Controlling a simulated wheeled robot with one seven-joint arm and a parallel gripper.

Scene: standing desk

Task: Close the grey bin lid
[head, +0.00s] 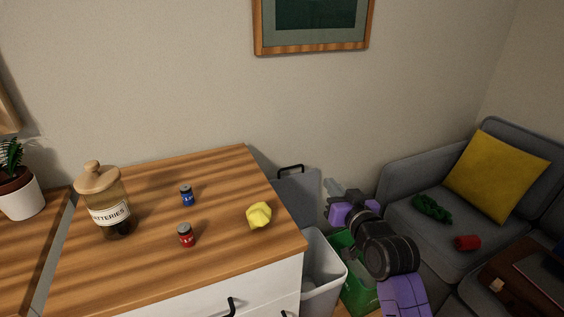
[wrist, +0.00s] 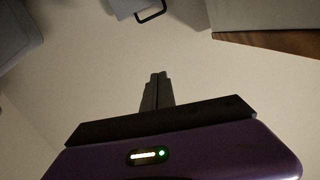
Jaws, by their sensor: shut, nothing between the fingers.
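The grey bin (head: 322,272) stands on the floor against the right side of the desk cabinet. Its grey lid (head: 300,192) is up, leaning back towards the wall, with a black handle (head: 291,169) on its top edge. In the wrist view a corner of the lid (wrist: 124,7) and its handle (wrist: 152,14) show at the top edge. My gripper (head: 332,186) is just right of the raised lid, apart from it. Its fingers, also seen in the wrist view (wrist: 158,78), are shut and empty.
A green bin (head: 358,290) stands right of the grey bin, partly behind my arm. The wooden desk (head: 150,262) holds a jar (head: 112,212), a blue can (head: 186,195), a red can (head: 186,235) and a crumpled yellow thing (head: 259,215). A grey sofa (head: 408,203) is at right.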

